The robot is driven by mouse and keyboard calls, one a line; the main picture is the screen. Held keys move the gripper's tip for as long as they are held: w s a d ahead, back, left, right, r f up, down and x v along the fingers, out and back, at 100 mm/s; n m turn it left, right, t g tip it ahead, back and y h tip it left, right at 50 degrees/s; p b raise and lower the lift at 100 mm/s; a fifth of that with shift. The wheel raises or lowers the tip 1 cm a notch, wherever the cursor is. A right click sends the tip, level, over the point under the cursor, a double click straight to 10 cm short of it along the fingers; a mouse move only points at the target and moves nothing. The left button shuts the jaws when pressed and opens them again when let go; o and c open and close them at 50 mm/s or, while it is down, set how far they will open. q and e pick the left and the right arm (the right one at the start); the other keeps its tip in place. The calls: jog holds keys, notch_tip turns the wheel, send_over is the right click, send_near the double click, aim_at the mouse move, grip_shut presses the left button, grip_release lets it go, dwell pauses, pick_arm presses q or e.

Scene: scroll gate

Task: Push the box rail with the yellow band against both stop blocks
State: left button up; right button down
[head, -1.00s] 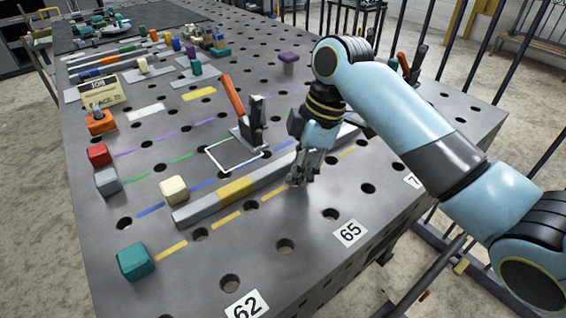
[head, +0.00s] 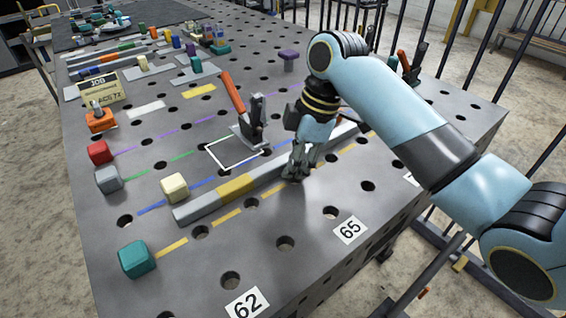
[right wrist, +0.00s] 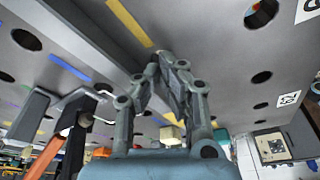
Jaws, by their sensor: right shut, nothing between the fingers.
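The box rail (head: 205,203) is a long grey bar lying diagonally on the perforated table, with a yellow band (head: 236,186) around it. My right gripper (head: 292,174) is shut and empty, low at the rail's near side, right of the band. I cannot tell whether it touches the rail. In the right wrist view its fingers (right wrist: 170,75) are together, with the yellow band (right wrist: 141,100) partly hidden behind them. A cream block (head: 174,187) stands just behind the rail's left end. I cannot tell which pieces are the two stop blocks. My left gripper is out of view.
A toggle clamp with an orange handle (head: 233,93) stands behind the rail, beside a white outlined square (head: 214,143). Teal (head: 136,259), grey (head: 109,179) and red (head: 99,152) blocks stand to the left.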

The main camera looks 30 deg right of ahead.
aim_at(282, 158)
jog(key=shift+w+a, duration=0.15)
jog(key=shift+w, duration=1.8)
jog(key=shift+r, duration=0.1)
jog(key=shift+s+p, duration=0.5)
jog(key=shift+s, duration=0.05)
jog(key=shift+s+p, duration=0.45)
jog(key=shift+s, duration=0.2)
notch_tip(282, 158, up, 8)
jog(key=p, duration=0.9)
